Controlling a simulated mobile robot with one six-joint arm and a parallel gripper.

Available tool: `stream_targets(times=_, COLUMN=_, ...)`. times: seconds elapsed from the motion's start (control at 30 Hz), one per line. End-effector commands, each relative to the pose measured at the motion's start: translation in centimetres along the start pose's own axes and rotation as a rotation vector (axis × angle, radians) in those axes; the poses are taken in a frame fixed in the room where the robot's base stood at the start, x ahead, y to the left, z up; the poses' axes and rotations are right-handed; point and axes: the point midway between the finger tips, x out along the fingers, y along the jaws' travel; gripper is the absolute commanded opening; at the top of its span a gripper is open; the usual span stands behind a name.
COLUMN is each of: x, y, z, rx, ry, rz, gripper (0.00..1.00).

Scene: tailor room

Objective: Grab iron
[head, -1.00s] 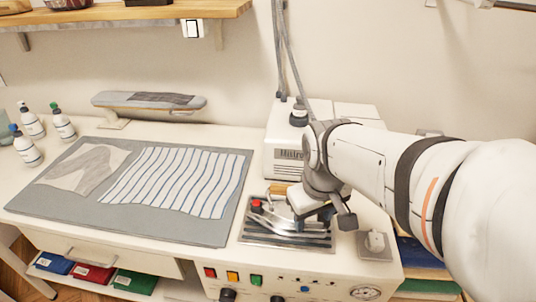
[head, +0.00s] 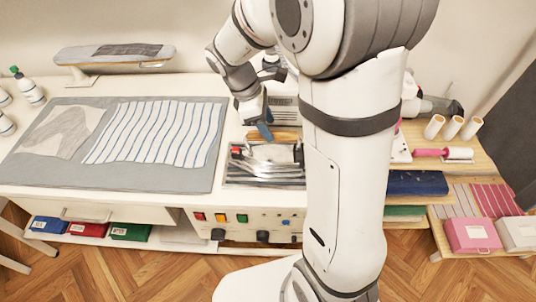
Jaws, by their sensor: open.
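The iron (head: 268,163) sits on a dark metal rest (head: 232,180) at the right part of the white ironing table. It has a silvery body, a light wooden handle (head: 285,136) at the back and a red part at its left end. My gripper (head: 264,130) is open and points down just above and behind the iron, close to the handle. The picture does not show whether it touches the handle. My arm covers the right edge of the rest.
A grey pressing mat (head: 150,178) with striped cloth lies to the left. A small sleeve board (head: 115,54) and white bottles (head: 30,92) stand behind and left of it. Right of my arm, a wooden shelf holds white spools (head: 453,128) and a pink roller (head: 430,152).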

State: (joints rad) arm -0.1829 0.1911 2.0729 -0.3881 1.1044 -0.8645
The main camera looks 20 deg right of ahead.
Motion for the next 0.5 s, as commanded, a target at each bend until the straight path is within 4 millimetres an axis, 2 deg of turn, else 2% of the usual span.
stream_targets(times=0.3, x=4.3, y=-0.3, z=0.0, rx=0.002, ry=0.0, rz=-0.002, gripper=0.51)
stream_targets(times=0.5, x=4.7, y=-0.3, z=0.0, rx=0.003, ry=0.001, rz=0.0, gripper=0.51)
